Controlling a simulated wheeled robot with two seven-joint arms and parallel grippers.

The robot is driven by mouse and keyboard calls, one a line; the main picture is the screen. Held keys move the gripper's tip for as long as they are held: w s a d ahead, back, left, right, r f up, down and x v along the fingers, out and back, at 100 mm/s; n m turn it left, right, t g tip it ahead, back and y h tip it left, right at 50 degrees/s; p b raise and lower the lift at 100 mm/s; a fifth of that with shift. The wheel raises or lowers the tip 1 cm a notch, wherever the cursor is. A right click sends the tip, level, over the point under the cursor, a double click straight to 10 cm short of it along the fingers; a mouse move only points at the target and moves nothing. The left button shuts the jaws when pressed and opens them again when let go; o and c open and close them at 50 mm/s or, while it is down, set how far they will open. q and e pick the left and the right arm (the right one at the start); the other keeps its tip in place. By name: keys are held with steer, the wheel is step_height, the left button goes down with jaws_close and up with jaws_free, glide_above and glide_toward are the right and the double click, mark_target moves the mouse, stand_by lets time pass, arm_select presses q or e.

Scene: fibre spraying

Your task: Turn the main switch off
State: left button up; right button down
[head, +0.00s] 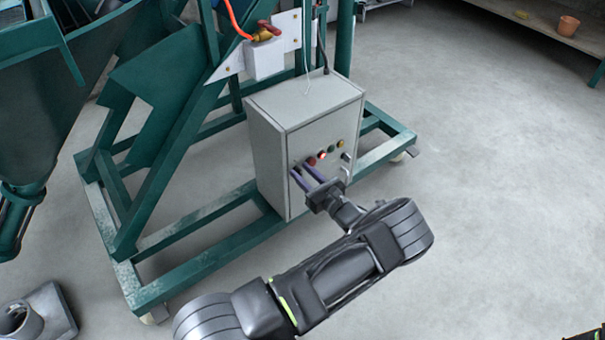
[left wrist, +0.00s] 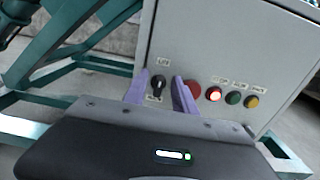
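The grey control box (head: 309,134) stands on the green frame, its front panel facing me. The main switch, a black rotary knob (left wrist: 157,82), is at the left of the panel's row of controls in the left wrist view. Its handle looks roughly upright there. My left gripper (head: 305,174) is at the panel with its purple fingers pointing at it. In the left wrist view the fingers (left wrist: 160,91) are apart, one on each side of the knob, with gaps visible. Whether they reach its full depth is unclear.
Right of the knob are a red button (left wrist: 193,90), a lit red lamp (left wrist: 214,94), a green button (left wrist: 233,98) and a yellow one (left wrist: 252,102). The green frame (head: 200,257) surrounds the box's base. Floor at right is clear.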

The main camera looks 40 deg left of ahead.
arm_select(q)
steer(key=shift+a, duration=0.2)
steer(key=shift+c, duration=0.3)
jaws_close()
